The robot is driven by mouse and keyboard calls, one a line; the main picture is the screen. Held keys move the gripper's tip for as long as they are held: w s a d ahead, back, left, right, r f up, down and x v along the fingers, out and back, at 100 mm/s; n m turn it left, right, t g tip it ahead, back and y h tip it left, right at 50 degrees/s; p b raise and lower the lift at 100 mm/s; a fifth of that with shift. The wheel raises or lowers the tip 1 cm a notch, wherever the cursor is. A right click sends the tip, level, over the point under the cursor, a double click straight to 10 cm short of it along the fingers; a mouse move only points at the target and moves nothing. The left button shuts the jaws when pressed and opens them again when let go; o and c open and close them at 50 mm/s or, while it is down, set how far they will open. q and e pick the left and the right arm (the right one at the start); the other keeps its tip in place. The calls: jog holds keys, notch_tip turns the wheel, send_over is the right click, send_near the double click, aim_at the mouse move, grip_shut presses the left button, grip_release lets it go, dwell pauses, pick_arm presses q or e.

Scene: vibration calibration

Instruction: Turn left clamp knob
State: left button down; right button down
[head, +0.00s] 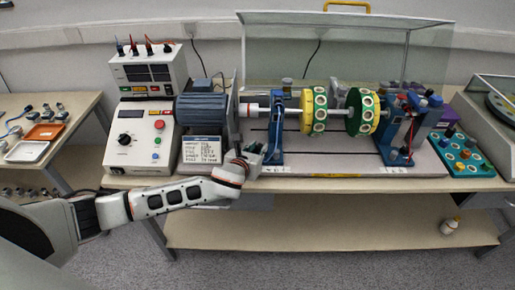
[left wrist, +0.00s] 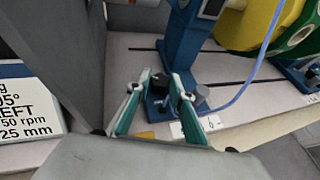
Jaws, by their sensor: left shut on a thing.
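My left gripper (head: 252,153) is at the front foot of the left blue bearing stand (head: 277,130) in the head view. In the left wrist view, the two fingers of the left gripper (left wrist: 160,80) are on either side of a black clamp knob (left wrist: 160,83) at the foot of the blue stand (left wrist: 186,45), shut on it. The knob is hidden behind the gripper in the head view. A small label lies on the base just right of the fingers. My right gripper is not in view.
The motor (head: 202,113) and a text card (head: 202,150) stand left of the gripper. A shaft carries green and yellow discs (head: 314,110). A right blue stand (head: 398,130) and a raised clear cover (head: 345,48) are beyond. A blue cable (left wrist: 252,75) runs close to the fingers.

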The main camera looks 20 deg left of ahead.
pick_arm(q)
jog(key=n+y, duration=0.1)
jog(key=y, duration=0.1)
jog(key=d+n+y, duration=0.1)
jog(key=n+y, duration=0.1)
jog(key=shift+n+g, duration=0.3)
jog(key=shift+g, duration=0.1)
jog(key=shift+w+n+g+y, duration=0.1)
jog(key=shift+n+g+y, duration=0.3)
jog(key=shift+n+y, duration=0.65)
jog(key=c, duration=1.8)
grip_release()
jog(key=shift+o, duration=0.2)
jog(key=shift+a+m, duration=0.1)
jog(key=shift+m, duration=0.15)
